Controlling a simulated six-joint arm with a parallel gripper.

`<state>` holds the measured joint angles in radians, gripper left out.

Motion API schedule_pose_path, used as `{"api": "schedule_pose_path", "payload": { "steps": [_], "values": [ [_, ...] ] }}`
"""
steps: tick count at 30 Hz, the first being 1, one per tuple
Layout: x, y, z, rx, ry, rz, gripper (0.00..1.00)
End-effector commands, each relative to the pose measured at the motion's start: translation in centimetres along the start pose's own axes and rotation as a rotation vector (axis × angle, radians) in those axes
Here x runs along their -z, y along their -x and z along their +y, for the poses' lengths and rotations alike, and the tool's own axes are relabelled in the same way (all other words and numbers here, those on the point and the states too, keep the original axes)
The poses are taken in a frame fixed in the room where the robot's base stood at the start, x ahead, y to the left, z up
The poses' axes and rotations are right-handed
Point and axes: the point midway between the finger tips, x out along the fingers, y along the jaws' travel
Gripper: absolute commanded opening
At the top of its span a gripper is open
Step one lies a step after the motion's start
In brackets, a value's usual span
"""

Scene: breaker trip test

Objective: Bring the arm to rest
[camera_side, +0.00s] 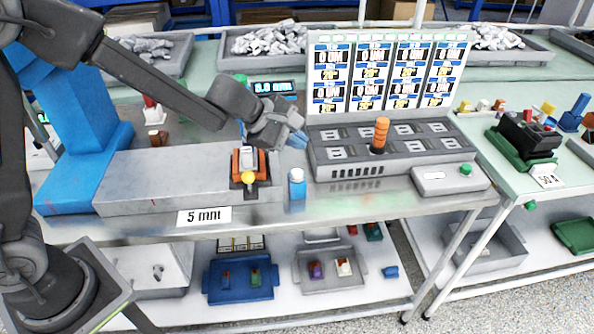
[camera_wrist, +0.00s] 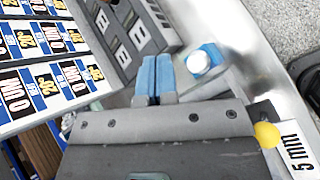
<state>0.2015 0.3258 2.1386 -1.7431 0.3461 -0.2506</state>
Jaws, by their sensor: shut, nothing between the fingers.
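My gripper (camera_side: 298,140) hangs in the air above the bench, between the orange-and-grey breaker fixture and the grey test panel. Its two blue fingertips are together, with nothing between them; they also show in the wrist view (camera_wrist: 153,78). A blue bottle with a white cap (camera_side: 297,188) stands on the bench below the fingers. It shows to the right of the fingers in the wrist view (camera_wrist: 205,58). The fixture (camera_side: 248,168), with a yellow knob, sits on the grey block to the lower left of my gripper. My fingers look clear of both.
The grey test panel (camera_side: 330,172) has several sockets and an orange handle (camera_side: 380,132). A tall display board (camera_side: 388,75) stands behind it. A small box with a green button (camera_side: 450,180) is at the right.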

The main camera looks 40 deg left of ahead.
Motion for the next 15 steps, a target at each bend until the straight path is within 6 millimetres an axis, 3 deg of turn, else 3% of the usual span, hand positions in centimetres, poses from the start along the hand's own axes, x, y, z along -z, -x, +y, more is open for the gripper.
{"api": "schedule_pose_path", "payload": {
  "steps": [11,15],
  "values": [
    [-0.1,0.1,0.0,0.0,-0.007,-0.002,0.0],
    [-1.5,2.2,0.2,-0.004,-0.115,-0.032,0.0]
  ]
}}
